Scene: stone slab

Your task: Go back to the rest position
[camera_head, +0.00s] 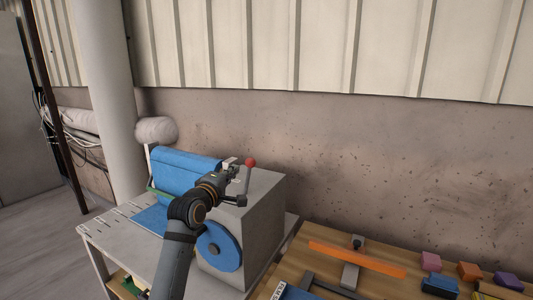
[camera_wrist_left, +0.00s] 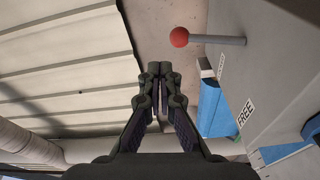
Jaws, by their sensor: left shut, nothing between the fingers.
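My left gripper (camera_head: 238,184) is raised in front of the grey and blue machine in the head view. In the left wrist view, its two dark fingers (camera_wrist_left: 159,72) are together, with nothing between them. A lever with a red ball knob (camera_head: 250,162) stands just beside the gripper in the head view. The red knob (camera_wrist_left: 180,37) shows to the right of the fingertips in the left wrist view, apart from them. My right gripper is in neither view.
The machine's grey block (camera_head: 262,205) and blue cover (camera_head: 185,172) sit on a light table (camera_head: 105,235). A wooden table (camera_head: 320,262) at lower right holds an orange bar (camera_head: 357,259) and several coloured blocks. A label reading FREE (camera_wrist_left: 245,113) is on the machine. A pillar (camera_head: 108,100) stands at left.

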